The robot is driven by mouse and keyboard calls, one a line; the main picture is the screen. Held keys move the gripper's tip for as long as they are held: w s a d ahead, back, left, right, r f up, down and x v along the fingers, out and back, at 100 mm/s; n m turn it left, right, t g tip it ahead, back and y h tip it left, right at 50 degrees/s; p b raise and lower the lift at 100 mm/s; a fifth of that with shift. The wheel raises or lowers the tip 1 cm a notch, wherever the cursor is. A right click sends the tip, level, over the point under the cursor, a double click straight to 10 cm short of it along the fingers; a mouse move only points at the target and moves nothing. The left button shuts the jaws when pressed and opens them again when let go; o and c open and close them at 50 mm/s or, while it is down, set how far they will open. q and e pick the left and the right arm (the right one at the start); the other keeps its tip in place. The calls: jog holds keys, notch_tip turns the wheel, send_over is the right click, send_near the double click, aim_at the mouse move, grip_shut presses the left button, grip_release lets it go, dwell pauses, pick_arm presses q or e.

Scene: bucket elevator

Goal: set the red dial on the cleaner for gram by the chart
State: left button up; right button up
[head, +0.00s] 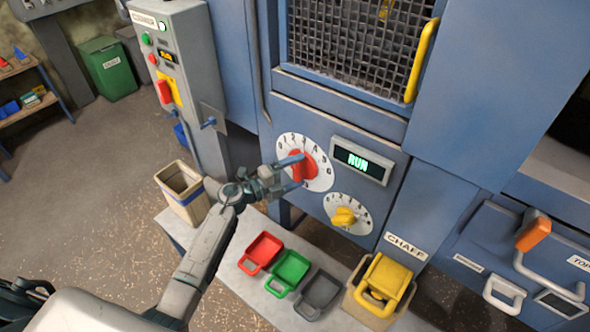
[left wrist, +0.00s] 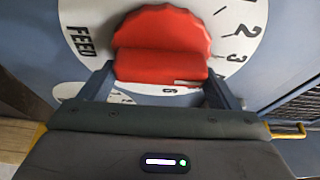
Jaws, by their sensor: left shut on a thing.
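The red dial (head: 297,166) sits on a white numbered plate (head: 322,172) on the blue front of the cleaner. My left gripper (head: 290,171) is at the dial, shut on its raised red grip. In the left wrist view the red dial (left wrist: 162,48) lies between my two fingers (left wrist: 160,88), with the word FEED at left and the numbers 2 and 3 at right. The setting that the dial points to is hard to read. The chart is not recognisable in these views. My right gripper is not in view.
A display reading RUN (head: 362,160) is right of the dial, and a yellow dial (head: 344,217) is below. A control box (head: 178,66) stands at left.

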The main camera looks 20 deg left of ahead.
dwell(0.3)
pick_arm(q)
jog(key=o, duration=0.9)
jog(key=shift+c, duration=0.2)
jog(key=b+v, duration=0.3)
jog(key=v, duration=0.7)
jog(key=shift+s+a, duration=0.25)
jog(key=shift+a, duration=0.05)
